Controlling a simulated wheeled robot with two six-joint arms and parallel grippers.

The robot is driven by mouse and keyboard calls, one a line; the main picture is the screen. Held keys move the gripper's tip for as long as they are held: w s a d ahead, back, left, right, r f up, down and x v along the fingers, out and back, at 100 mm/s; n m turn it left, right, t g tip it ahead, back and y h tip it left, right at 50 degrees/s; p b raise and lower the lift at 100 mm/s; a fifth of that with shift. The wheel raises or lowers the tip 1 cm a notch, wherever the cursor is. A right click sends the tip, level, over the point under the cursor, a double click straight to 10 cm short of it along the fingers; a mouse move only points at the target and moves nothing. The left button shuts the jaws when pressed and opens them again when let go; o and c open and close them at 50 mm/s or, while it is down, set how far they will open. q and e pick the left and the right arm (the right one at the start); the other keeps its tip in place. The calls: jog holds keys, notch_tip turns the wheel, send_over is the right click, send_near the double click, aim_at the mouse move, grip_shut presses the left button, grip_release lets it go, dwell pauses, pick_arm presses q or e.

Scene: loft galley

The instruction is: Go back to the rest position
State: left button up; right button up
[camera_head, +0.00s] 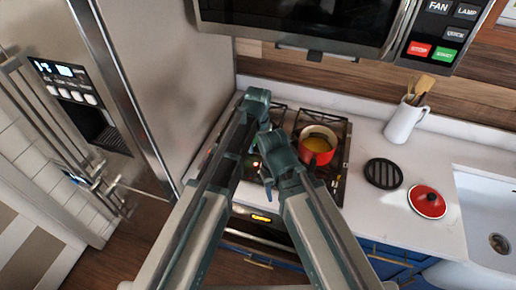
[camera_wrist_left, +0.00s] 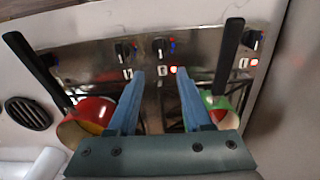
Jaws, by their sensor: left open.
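My left gripper (camera_head: 266,190) is over the front of the stove in the head view, partly hidden by my arms. In the left wrist view its two blue fingers (camera_wrist_left: 158,73) are spread apart with nothing between them. Beyond the fingertips is the stove's control panel (camera_wrist_left: 90,62) with black knobs and a lit red light. My right gripper cannot be made out in either view.
A green-and-red pot (camera_wrist_left: 222,112) is opposite. A black trivet (camera_head: 383,174), red lid (camera_head: 427,201) and white utensil jug (camera_head: 405,122) are on the counter.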

pick_arm(q)
jog(key=s+a+f+b, duration=0.3)
jog(key=s+f+b, duration=0.2)
jog(key=s, duration=0.3)
jog(key=s+a+f+y+b, duration=0.1)
jog(key=s+a+f+b, duration=0.2)
jog(key=s+f+b, duration=0.3)
jog(key=s, duration=0.3)
jog(key=shift+s, duration=0.25)
